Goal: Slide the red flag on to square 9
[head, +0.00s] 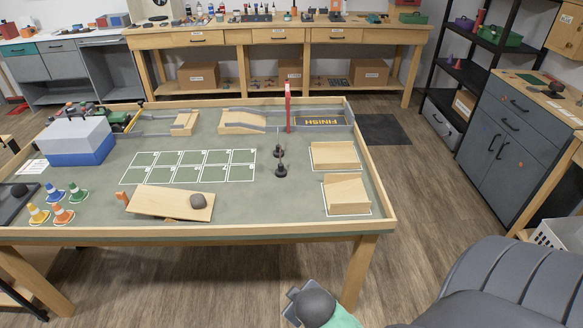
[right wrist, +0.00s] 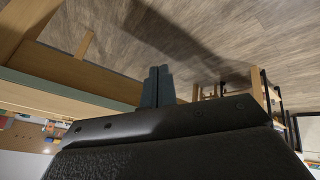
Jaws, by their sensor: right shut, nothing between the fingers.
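A grid of green squares outlined in white (head: 186,166) is marked on the table, in two rows. The corner numbers are too small to read, so I cannot tell which is square 9. Two dark stands with thin upright poles (head: 281,171) stand right of the grid; no flag colour shows on them. A tall red upright (head: 288,108) stands by the FINISH panel, and a small orange-red piece (head: 122,198) is by the front board. I cannot tell which is the red flag. My right gripper (right wrist: 157,86) is shut and empty in the right wrist view, clear of the table's edge. My left gripper is out of view.
Wooden ramps (head: 346,193) stand at the right. A raised wooden rim (head: 381,190) borders the table.

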